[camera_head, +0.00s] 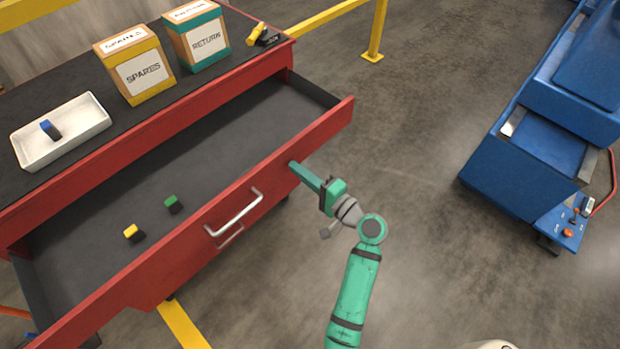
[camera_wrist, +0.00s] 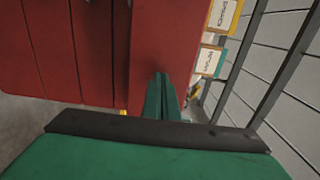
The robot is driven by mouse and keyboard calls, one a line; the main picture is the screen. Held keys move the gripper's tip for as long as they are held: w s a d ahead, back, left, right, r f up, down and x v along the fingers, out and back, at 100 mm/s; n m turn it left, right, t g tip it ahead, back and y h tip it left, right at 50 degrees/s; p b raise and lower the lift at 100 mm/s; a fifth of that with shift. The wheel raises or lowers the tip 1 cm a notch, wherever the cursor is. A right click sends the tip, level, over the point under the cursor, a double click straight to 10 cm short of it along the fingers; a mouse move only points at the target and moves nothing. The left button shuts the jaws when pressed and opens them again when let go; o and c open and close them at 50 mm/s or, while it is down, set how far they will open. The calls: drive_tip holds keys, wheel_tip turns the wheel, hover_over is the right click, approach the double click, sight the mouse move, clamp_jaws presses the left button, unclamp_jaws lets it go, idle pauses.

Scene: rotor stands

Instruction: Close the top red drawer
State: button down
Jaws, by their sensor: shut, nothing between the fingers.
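The top red drawer (camera_head: 178,262) of the red cabinet is pulled out, with its dark inside showing. It has a silver handle (camera_head: 234,213) on its front. A yellow-and-black piece (camera_head: 134,233) and a green-and-black piece (camera_head: 173,204) lie inside it. My gripper (camera_head: 294,166) is shut and empty, with its tips at the drawer's front face, right of the handle. In the wrist view the shut green fingers (camera_wrist: 161,95) point at the red front (camera_wrist: 165,40). They look touching or very close; I cannot tell which.
On the cabinet top (camera_head: 75,95) stand a white tray (camera_head: 85,133) with a blue piece, a SPARES box (camera_head: 140,75), a RETURN box (camera_head: 203,43) and a yellow-and-black piece (camera_head: 256,33). A blue machine (camera_head: 520,165) stands at right. The floor between (camera_head: 410,150) is clear.

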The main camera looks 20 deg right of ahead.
drive_tip(key=shift+w+a, duration=0.25)
drive_tip(key=shift+w, duration=0.2)
drive_tip(key=shift+d, duration=0.1)
